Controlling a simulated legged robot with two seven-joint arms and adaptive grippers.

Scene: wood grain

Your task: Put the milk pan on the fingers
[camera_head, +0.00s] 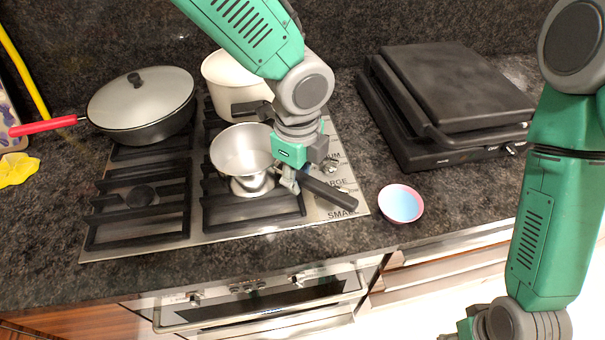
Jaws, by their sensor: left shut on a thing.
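The milk pan (240,150) is a small shiny steel pan with a black handle (330,191) pointing right and toward the front. It is over the front right part of the hob. My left gripper (290,180) is shut on the handle near the pan body. The black pan-support fingers (222,213) of the hob spread under and around the pan. I cannot tell whether the pan touches them. My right gripper (465,327) is only partly in view at the bottom edge, away from the hob, and its fingers cannot be made out.
A large lidded pan (150,125) with a red handle is at the back left of the hob. A cream pot (230,85) stands behind the milk pan. A black grill (440,100) and a pink-rimmed blue bowl (401,204) are to the right. The front left supports (140,196) are free.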

